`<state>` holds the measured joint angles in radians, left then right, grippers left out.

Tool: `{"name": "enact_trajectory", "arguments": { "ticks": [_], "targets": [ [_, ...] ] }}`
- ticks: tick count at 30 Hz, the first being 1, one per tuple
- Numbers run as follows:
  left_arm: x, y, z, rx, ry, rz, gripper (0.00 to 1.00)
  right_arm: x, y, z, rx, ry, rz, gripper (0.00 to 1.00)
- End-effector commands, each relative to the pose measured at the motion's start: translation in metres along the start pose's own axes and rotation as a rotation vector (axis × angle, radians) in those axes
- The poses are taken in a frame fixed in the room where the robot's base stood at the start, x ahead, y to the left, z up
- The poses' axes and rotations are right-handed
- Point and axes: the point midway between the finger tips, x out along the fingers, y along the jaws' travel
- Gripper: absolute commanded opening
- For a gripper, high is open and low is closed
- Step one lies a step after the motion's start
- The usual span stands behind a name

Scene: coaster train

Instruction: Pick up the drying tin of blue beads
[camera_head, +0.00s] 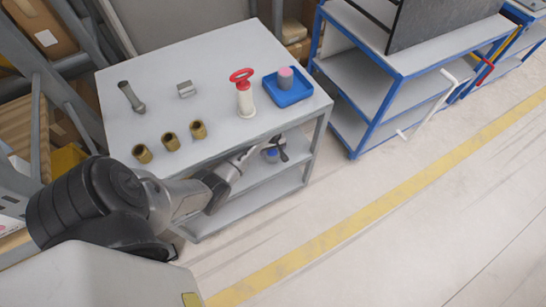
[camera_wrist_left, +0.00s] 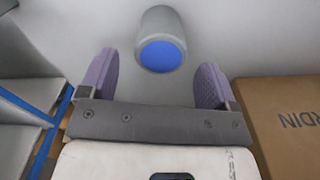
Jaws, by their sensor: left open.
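The tin of blue beads (camera_head: 271,156) stands on the shelf under the top of the grey table. It is small and partly hidden by my gripper in the head view. In the left wrist view the tin (camera_wrist_left: 161,42) is a grey cylinder with a bright blue round face. My left gripper (camera_head: 267,148) reaches in at the shelf's front. Its two purple-padded fingers are spread wide and empty, and they also show in the wrist view (camera_wrist_left: 157,67). The tin appears ahead of and between the fingers, with gaps at both sides. My right gripper is out of view.
The grey tabletop (camera_head: 205,85) above holds several brass cylinders (camera_head: 170,141), a red-and-white piece (camera_head: 243,95), grey metal parts (camera_head: 186,89) and a blue tray (camera_head: 299,94) with a pink-topped tin (camera_head: 285,78). A blue-framed cart (camera_head: 385,95) stands right. A cardboard box (camera_wrist_left: 285,120) shows in the wrist view.

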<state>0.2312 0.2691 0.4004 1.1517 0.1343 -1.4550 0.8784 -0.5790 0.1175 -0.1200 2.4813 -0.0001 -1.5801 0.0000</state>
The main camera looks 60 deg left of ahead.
Motion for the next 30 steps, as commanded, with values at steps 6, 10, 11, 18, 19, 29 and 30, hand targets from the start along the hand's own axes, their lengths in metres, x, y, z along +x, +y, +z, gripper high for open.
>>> {"name": "enact_trajectory", "arguments": {
  "ticks": [6, 10, 11, 18, 19, 29, 30],
  "targets": [
    [0.011, 0.000, 0.001, -0.041, -0.028, -0.006, 0.83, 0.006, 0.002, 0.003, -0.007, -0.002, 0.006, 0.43],
    [0.024, 0.000, 0.001, -0.040, -0.027, -0.006, 0.83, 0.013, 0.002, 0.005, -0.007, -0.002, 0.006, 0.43],
    [0.028, 0.000, 0.001, -0.040, -0.026, -0.005, 0.83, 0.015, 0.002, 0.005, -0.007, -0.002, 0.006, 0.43],
    [0.051, 0.000, 0.001, -0.038, -0.025, -0.005, 0.83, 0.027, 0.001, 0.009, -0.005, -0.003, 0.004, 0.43],
    [0.051, 0.000, 0.001, -0.038, -0.025, -0.005, 0.83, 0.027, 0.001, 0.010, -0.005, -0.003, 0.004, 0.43],
    [0.051, 0.000, 0.001, -0.037, -0.024, -0.005, 0.75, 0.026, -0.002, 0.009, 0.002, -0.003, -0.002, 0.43],
    [0.051, 0.000, 0.001, -0.037, -0.024, -0.005, 0.71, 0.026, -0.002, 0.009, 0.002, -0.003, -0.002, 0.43]
  ]
}}
